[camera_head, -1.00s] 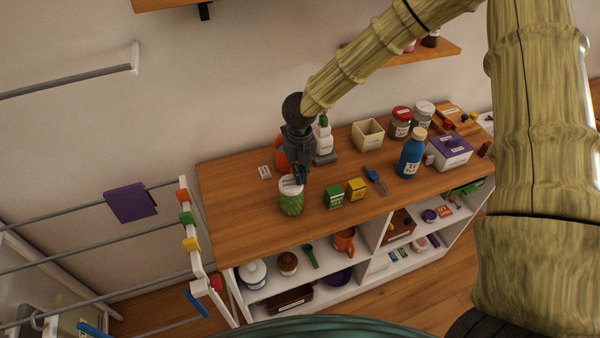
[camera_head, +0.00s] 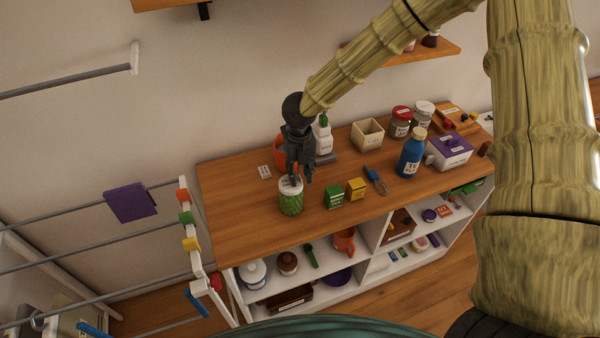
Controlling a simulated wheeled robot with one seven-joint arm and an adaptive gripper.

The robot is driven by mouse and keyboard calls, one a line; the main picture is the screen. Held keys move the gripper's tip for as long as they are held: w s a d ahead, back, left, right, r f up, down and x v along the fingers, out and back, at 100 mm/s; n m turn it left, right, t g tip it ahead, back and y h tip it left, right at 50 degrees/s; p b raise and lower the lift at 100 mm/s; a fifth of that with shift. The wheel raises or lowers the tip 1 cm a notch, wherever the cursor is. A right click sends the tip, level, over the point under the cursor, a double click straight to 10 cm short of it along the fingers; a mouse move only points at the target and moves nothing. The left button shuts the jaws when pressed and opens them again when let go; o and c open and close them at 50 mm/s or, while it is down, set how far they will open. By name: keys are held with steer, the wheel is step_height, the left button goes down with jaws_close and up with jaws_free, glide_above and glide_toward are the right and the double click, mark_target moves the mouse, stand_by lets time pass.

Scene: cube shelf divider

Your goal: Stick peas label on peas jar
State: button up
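The peas jar (camera_head: 291,201) is most likely the green-patterned jar with a white top, upright near the table's front left. A pale patch with dark marks (camera_head: 287,184) shows on its top. It may be the peas label, but the print is too small to read. My gripper (camera_head: 300,180) points down just above the jar's top, at its right rear. Its fingers look spread apart with nothing visible between them. It partly covers the jar's top, and I cannot tell whether it touches it. A small white card (camera_head: 264,171) with dark marks lies to the left.
An orange item (camera_head: 279,150) and white bottle (camera_head: 323,140) stand behind. A blue bottle (camera_head: 411,157) is farther right. The wooden tabletop (camera_head: 230,205) is clear at left.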

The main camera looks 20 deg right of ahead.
step_height(320, 180, up, 12)
stand_by(0.6)
stand_by(0.4)
